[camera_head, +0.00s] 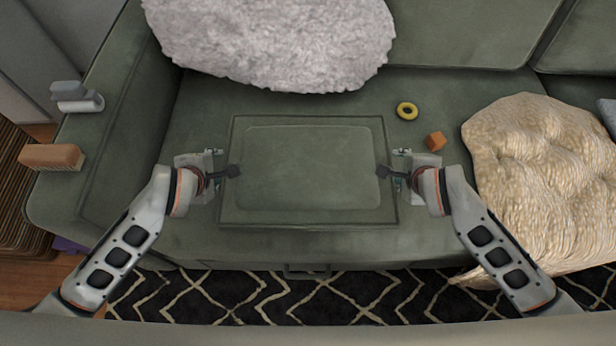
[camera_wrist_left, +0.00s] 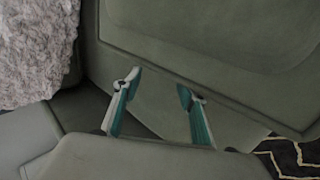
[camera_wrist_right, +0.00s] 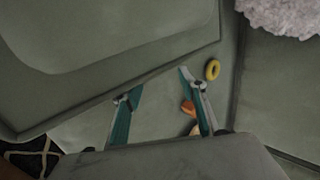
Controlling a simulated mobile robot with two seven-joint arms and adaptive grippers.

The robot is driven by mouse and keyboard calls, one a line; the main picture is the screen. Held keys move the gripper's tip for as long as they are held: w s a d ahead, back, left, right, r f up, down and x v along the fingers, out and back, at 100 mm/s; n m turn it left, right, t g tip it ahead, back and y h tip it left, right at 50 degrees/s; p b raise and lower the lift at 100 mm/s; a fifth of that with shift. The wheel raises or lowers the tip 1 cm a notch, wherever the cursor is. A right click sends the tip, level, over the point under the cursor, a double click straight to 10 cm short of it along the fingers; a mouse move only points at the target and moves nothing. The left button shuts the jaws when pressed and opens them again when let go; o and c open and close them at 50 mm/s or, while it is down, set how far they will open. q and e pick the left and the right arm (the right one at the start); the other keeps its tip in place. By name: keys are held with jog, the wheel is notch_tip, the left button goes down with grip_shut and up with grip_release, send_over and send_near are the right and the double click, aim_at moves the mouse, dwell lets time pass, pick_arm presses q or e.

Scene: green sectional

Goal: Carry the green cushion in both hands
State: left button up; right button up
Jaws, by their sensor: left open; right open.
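The green cushion (camera_head: 310,170) is a flat rectangle with a raised middle, at the centre of the green sofa seat in the head view. My left gripper (camera_head: 234,170) is at its left edge and my right gripper (camera_head: 383,171) at its right edge. The cushion also shows in the left wrist view (camera_wrist_left: 215,45) and the right wrist view (camera_wrist_right: 110,40). In both, the fingers are spread, with tips close to the cushion's edge and nothing clamped between them. I cannot tell whether they touch it.
On the sofa (camera_head: 420,85) lie a fluffy grey pillow (camera_head: 275,40), a yellow ring (camera_head: 407,111), an orange block (camera_head: 435,141) and a cream throw (camera_head: 545,170). A brown block (camera_head: 50,157) and a grey-white object (camera_head: 77,97) are on the left armrest. A patterned rug (camera_head: 310,297) lies in front.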

pick_arm(q)
jog(key=o, duration=0.5)
jog(key=shift+a, duration=1.05)
pick_arm(e)
jog(key=shift+d, duration=1.05)
jog(key=o, duration=0.5)
pick_arm(q)
jog(key=v, duration=1.2)
pick_arm(e)
jog(key=v, duration=1.2)
pick_arm(q)
jog(key=shift+w, duration=0.1)
